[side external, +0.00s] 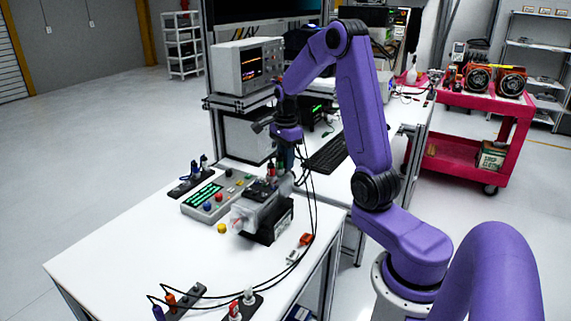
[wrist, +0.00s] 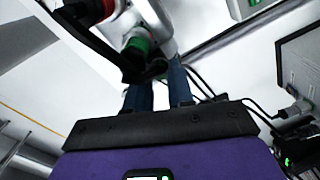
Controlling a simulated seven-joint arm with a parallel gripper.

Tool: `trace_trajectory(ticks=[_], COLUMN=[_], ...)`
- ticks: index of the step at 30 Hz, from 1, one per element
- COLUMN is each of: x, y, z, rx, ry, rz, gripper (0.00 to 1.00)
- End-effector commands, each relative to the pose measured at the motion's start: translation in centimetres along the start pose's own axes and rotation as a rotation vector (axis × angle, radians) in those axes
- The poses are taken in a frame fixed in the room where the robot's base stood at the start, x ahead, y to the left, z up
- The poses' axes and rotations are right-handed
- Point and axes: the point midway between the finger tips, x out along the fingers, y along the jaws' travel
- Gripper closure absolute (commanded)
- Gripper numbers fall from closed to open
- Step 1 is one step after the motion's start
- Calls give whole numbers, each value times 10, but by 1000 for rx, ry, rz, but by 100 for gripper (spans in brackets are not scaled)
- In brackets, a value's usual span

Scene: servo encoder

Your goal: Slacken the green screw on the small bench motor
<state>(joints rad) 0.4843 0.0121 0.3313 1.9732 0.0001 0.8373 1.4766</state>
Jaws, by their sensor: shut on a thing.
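The small bench motor (side external: 246,216) is a clear and grey cylinder on a black base, near the middle of the white table in the side view. My gripper (side external: 275,174) points down at the motor's top from above. In the wrist view, the green screw (wrist: 139,45) has a dark piece at its near end, and my gripper's two blue fingers (wrist: 158,82) reach up to it. The fingers are shut on the green screw, though the contact is partly hidden. A red screw (wrist: 105,9) sits beside it at the upper left. In the side view the green screw cannot be made out.
A grey control box (side external: 209,203) with a green display and coloured buttons stands left of the motor. A yellow knob (side external: 221,229) lies in front of it. Black cables run down to plug strips (side external: 188,300) at the table's front. The table's left front is clear.

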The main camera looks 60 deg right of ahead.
Motion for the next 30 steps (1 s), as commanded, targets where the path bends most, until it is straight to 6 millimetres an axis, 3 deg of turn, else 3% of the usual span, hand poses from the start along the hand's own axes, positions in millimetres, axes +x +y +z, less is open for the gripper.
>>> trace_trajectory(ticks=[21,30], x=[0,0], y=[0,0], z=[0,0], rx=[-810,-947], ry=[0,0], rz=[0,0], gripper=[100,100])
